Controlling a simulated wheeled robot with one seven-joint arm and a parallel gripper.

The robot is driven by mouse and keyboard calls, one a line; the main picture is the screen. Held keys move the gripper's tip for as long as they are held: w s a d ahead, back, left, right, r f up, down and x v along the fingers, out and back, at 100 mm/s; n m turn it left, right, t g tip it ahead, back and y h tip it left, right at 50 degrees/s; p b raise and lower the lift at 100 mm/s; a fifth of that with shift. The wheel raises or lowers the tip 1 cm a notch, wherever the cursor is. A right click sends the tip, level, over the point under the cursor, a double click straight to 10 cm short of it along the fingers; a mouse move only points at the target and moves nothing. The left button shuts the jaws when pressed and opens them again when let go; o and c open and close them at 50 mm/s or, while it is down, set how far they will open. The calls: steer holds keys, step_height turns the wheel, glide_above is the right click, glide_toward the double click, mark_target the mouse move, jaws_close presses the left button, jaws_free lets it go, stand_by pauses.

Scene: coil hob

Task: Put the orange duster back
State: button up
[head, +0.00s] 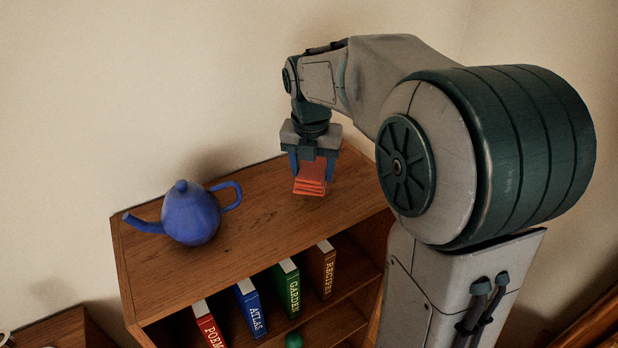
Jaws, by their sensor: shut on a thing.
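The orange duster (311,180) looks like a folded, layered orange block. My gripper (312,168) is shut on it, with a blue finger at each side. The gripper points down over the right part of the wooden bookcase top (262,232). The duster is at or just above that top; I cannot tell whether it touches. Its upper part is partly covered by the gripper.
A blue teapot (191,214) stands on the left of the bookcase top, spout to the left. Below are several upright books, including a red one (209,328) and a green one (288,286), and a green ball (294,340). The top's middle is clear.

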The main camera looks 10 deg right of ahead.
steer(key=shift+w+a+f, duration=0.2)
steer(key=shift+f, duration=2)
steer(key=shift+f, duration=0.1)
steer(key=o, duration=0.9)
